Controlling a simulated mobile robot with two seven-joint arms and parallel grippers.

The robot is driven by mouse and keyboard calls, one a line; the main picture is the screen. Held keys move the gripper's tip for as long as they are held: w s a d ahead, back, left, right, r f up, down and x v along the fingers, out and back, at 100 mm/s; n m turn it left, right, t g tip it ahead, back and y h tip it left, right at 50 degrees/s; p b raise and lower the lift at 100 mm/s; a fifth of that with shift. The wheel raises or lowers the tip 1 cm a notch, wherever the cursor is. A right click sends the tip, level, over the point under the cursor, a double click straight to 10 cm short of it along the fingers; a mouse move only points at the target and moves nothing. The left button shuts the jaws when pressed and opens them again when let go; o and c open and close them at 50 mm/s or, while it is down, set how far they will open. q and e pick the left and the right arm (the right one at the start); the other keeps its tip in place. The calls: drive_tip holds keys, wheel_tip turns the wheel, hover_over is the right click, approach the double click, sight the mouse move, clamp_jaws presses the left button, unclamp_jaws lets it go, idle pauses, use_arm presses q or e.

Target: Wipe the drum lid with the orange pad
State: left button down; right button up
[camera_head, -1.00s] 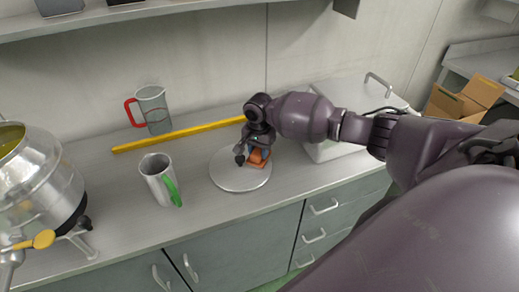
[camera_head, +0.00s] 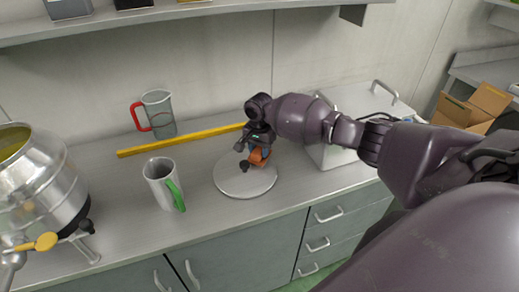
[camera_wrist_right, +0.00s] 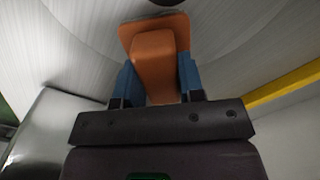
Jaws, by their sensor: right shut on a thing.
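The drum lid (camera_head: 232,183) is a round pale metal disc lying flat on the steel counter. My right gripper (camera_head: 256,160) is over the lid's upper right part. It is shut on the orange pad (camera_head: 257,157). In the right wrist view the orange pad (camera_wrist_right: 153,62) is held by its block between the two blue fingers (camera_wrist_right: 158,82), with its wider face away from the palm. I cannot tell whether the pad touches the lid. My left gripper is not in view.
A green-handled jug (camera_head: 160,185) stands left of the lid, a red-handled jug (camera_head: 158,112) behind it. A yellow bar (camera_head: 180,139) lies behind the lid. A steel drum (camera_head: 40,178) stands at far left, a metal box (camera_head: 335,155) at right under my arm.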

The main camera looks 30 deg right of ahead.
drive_tip(key=shift+r+p, duration=2.05)
drive_tip(key=shift+p, duration=0.75)
drive_tip(key=shift+r+b, duration=0.3)
drive_tip(key=shift+r, duration=0.6)
drive_tip(key=shift+r, duration=1.5)
drive_tip(key=shift+w, duration=0.15)
